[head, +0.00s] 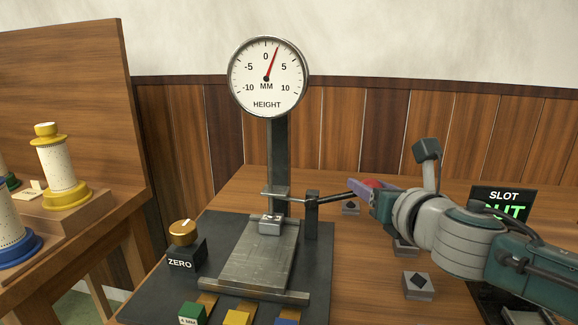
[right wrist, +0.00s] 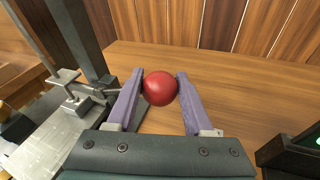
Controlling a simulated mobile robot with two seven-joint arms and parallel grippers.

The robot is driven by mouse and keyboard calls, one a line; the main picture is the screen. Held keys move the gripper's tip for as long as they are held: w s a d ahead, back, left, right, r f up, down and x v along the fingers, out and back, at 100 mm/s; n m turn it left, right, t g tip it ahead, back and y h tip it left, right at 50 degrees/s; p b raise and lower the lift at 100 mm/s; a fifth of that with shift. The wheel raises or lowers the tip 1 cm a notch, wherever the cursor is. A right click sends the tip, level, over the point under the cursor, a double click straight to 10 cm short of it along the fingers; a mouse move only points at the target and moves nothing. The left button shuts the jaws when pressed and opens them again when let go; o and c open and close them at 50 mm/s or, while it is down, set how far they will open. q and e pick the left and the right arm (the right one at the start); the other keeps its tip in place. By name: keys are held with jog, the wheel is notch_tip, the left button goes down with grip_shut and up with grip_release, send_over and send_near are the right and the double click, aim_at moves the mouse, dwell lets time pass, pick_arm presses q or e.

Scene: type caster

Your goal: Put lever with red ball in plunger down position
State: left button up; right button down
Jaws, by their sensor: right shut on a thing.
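The lever (head: 337,197) runs from a dark post (head: 312,215) on the gauge stand, sloping slightly upward to the right, to its red ball (head: 374,183). My right gripper (head: 366,187) comes in from the right, its purple fingers on either side of the ball. In the right wrist view the red ball (right wrist: 159,88) sits between the fingertips, and the gripper is shut on it. The plunger end (head: 270,222) is above the metal plate (head: 252,262); whether it touches anything cannot be told. My left gripper is out of view.
The height dial (head: 268,77) stands on a column (head: 279,150), its red needle right of 0. A ZERO knob (head: 183,233) is left of the plate. A SLOT sign (head: 503,203) stands at right. Small grey blocks (head: 418,284) lie on the table.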

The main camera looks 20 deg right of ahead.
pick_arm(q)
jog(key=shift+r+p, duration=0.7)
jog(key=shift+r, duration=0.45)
pick_arm(e)
jog(key=shift+w+a+r+n, duration=0.1)
jog(key=shift+a+r+n, duration=0.2)
jog(key=shift+r+n, duration=0.1)
jog(key=shift+c, duration=1.5)
grip_release()
jog(key=shift+s+r, duration=0.1)
jog(key=shift+s, duration=0.15)
pick_arm(q)
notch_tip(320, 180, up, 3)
jog(key=p, duration=0.2)
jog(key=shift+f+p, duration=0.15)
jog(key=shift+p, duration=0.2)
pick_arm(e)
jog(key=v, duration=0.9)
jog(key=shift+s, duration=0.2)
